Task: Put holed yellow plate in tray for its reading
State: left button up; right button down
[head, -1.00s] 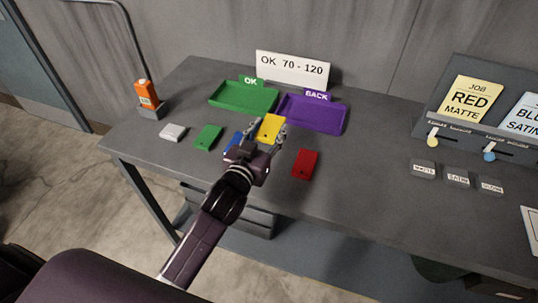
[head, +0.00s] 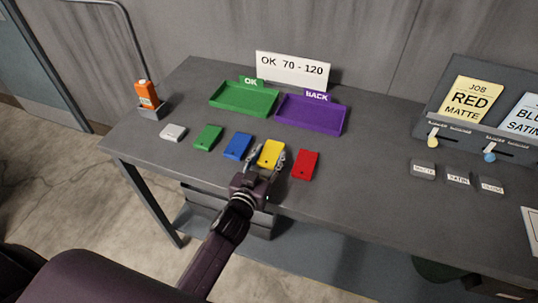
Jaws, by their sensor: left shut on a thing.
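The yellow plate (head: 271,152) with a small hole is between the blue and red plates in the head view. My left gripper (head: 266,161) is shut on it from the near side, its fingers at the plate's near end and sides. I cannot tell whether the plate touches the table. The green OK tray (head: 230,109) and the purple BACK tray (head: 318,126) are behind it, both empty. A sign (head: 292,69) reads "OK 70 - 120". An orange device (head: 146,95) sits in a grey stand at the left; its display is too small to read. My right gripper is not in view.
In the row are a white plate (head: 173,132), a green plate (head: 208,137), a blue plate (head: 238,146) and a red plate (head: 305,164). A panel with job cards (head: 472,98) and several small labelled blocks (head: 458,178) stand at the right. The table between is clear.

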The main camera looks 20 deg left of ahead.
pick_arm(q)
jog(key=shift+f, duration=0.15)
jog(key=o, duration=1.3)
